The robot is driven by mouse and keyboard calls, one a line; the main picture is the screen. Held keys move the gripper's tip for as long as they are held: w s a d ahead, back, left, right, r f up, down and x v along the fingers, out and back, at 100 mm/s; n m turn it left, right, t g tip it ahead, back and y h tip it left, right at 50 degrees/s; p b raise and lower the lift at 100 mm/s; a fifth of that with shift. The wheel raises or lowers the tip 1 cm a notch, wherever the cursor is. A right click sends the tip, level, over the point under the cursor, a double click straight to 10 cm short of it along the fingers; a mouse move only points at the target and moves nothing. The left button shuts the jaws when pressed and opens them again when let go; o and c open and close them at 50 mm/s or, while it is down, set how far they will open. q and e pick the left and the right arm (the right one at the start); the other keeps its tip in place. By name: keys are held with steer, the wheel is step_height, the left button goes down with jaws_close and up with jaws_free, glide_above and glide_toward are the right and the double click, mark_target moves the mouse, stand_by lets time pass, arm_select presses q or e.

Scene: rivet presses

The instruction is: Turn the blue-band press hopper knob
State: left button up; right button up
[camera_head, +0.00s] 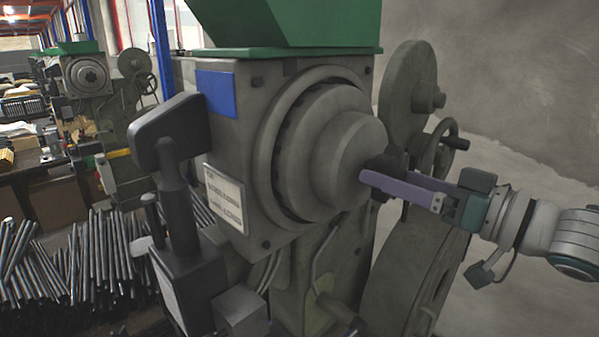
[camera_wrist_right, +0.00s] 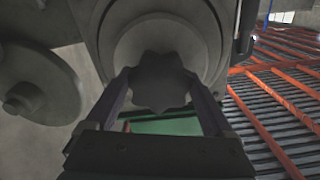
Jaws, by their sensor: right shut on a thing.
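The blue-band press (camera_head: 300,190) fills the middle of the head view, with a blue band (camera_head: 217,93) on its upper face. Its round stepped grey hopper hub (camera_head: 335,150) faces right. The dark lobed knob (camera_head: 385,165) sits at the hub's centre, partly hidden by my fingers. My right gripper (camera_head: 376,183) comes in from the right and is shut on the knob. In the right wrist view the star-shaped knob (camera_wrist_right: 160,82) lies between the two fingers of my right gripper (camera_wrist_right: 160,100). My left gripper is not in view.
A green hopper (camera_head: 290,25) tops the press. A flywheel and handwheel (camera_head: 440,145) stand close behind my right gripper. A black lever head (camera_head: 172,130) juts out at front left. Many metal rods (camera_head: 100,265) lie at lower left, and another press (camera_head: 95,80) stands behind.

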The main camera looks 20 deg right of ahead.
steer(key=n+b, duration=0.1)
steer(key=n, duration=0.4)
steer(key=shift+n, duration=0.4)
steer(key=n+b, duration=0.2)
steer(key=n, duration=0.3)
steer(key=shift+d+n, duration=0.15)
steer(key=shift+n, duration=0.15)
steer(key=n+b, duration=0.1)
steer(key=n, duration=0.4)
steer(key=shift+w+b, duration=0.1)
steer(key=shift+b, duration=0.3)
steer(key=n+b, duration=0.1)
steer(key=n, duration=0.2)
steer(key=n+b, duration=0.1)
steer(key=n, duration=0.1)
steer(key=shift+r+n, duration=0.2)
steer(key=shift+n, duration=0.2)
steer(key=o, duration=1.1)
steer(key=shift+d, duration=0.1)
